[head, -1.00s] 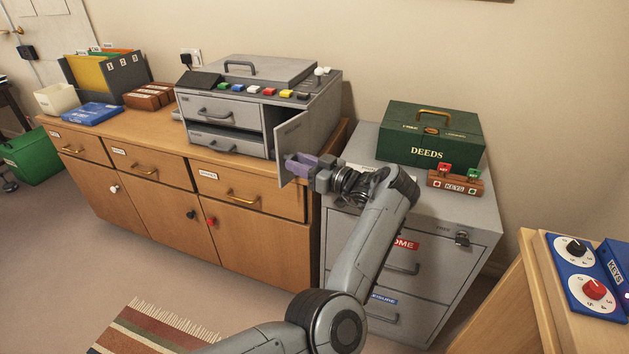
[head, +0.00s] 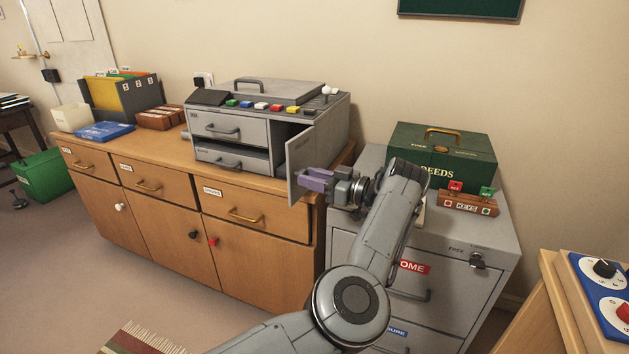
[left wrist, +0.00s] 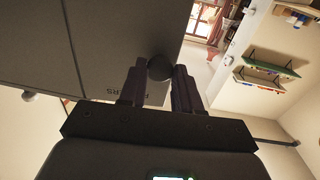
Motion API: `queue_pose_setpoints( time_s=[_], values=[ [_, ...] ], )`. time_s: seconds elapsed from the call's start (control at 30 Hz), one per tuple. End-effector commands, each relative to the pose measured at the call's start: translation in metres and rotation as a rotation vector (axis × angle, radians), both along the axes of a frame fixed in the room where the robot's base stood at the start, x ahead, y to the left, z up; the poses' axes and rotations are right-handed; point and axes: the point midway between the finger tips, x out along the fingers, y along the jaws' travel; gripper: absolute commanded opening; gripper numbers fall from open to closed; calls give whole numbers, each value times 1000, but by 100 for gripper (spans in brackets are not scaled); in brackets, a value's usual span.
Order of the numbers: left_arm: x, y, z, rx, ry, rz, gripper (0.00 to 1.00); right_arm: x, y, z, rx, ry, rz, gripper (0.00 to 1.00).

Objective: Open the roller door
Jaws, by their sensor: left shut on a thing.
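The roller door (head: 303,152) is a grey panel at the right front of the grey office machine (head: 232,148). It stands swung out from the front, with a dark opening (head: 287,132) beside it. My left gripper (head: 305,181), with purple fingers, is at the door's outer face, low down. In the left wrist view its two fingers are shut around a dark round knob (left wrist: 159,68) on the door panel (left wrist: 115,35). Partly covered lettering shows on the panel. My right gripper is out of view.
The machine stands on a wooden sideboard (head: 262,264). A grey filing cabinet (head: 478,310) stands to the right, partly behind my arm, with a green deeds box (head: 470,150) and a key rack (head: 448,202) on top. Coloured buttons (head: 261,105) line the machine's upper edge.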

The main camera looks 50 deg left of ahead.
Motion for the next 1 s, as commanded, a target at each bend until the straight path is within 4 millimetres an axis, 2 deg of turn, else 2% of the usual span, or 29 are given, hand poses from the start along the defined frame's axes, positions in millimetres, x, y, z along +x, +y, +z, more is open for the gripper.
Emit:
queue_pose_setpoints(
  time_s=[0.13, 0.17, 0.33, 0.73, 1.0],
  values=[
    [-1, 1, 1, 2, -1, 2, 0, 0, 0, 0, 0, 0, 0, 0],
    [-1, 1, 1, 2, -1, 2, 34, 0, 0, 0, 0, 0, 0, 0],
    [-1, 1, 1, 2, -1, 2, 58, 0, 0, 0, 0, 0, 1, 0],
    [1, -2, 0, -1, -1, -1, 58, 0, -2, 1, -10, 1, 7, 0],
    [11, -24, 2, -2, -2, -3, 58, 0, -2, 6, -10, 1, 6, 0]
  ],
)
